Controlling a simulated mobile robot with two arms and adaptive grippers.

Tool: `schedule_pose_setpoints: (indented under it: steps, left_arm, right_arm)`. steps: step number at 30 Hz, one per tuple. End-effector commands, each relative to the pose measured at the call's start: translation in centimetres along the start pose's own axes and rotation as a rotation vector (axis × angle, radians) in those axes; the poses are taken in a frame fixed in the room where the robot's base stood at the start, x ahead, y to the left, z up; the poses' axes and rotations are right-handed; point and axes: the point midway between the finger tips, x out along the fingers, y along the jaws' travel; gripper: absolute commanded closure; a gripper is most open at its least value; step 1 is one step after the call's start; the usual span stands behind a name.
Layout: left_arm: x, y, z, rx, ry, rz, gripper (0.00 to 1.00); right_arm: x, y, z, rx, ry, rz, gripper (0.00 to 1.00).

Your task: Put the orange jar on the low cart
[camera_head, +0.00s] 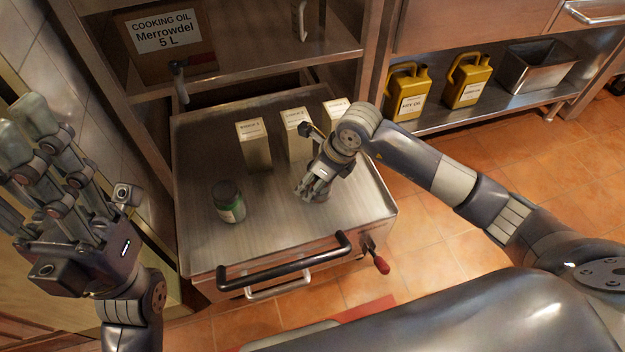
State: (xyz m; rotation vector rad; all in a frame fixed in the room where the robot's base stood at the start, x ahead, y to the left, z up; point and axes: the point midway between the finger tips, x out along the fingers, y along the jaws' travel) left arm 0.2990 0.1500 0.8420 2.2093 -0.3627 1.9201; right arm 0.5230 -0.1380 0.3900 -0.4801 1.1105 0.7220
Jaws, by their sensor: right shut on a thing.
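The low cart (275,222) is a steel cart with a flat top and a dark handle at its front edge. My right gripper (311,194) is low over the right half of the cart top, pointing down. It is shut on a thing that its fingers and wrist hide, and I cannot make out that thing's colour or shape. No orange jar shows clearly. My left gripper (45,135) is at the far left, away from the cart, with its fingers up and apart, empty.
A shelf unit with a cooking oil box (165,42) rises behind. Yellow oil jugs (408,92) and a steel bin (540,68) sit on a low shelf at right.

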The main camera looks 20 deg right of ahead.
Motion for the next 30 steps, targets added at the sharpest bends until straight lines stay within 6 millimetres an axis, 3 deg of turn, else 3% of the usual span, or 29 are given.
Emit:
schedule_pose_setpoints:
  steps: [5,6,8,20,23,30]
  left_arm:
    - [0.0,0.0,0.0,0.000,0.003,0.002,0.60]
    - [0.1,0.0,0.0,0.001,0.005,0.003,0.60]
    - [0.1,0.0,0.0,0.001,0.005,0.003,0.60]
    - [0.4,0.0,-0.1,0.000,0.008,0.003,0.60]
    - [0.8,0.0,-0.3,0.000,0.012,0.001,0.60]
    - [-0.4,-0.1,-0.5,-0.008,-0.068,-0.027,0.60]
  right_arm:
    - [0.2,0.0,0.0,-0.001,-0.001,-0.001,0.85]
    - [0.2,0.0,-0.1,0.000,0.000,0.000,0.42]
    - [0.1,0.0,-0.1,0.000,0.000,0.000,0.29]
    - [-0.1,0.0,0.1,-0.001,0.000,0.000,0.29]
    - [-1.3,-0.1,0.1,-0.001,-0.001,-0.001,0.29]
    - [-6.5,-0.1,0.2,-0.002,-0.001,-0.004,0.29]
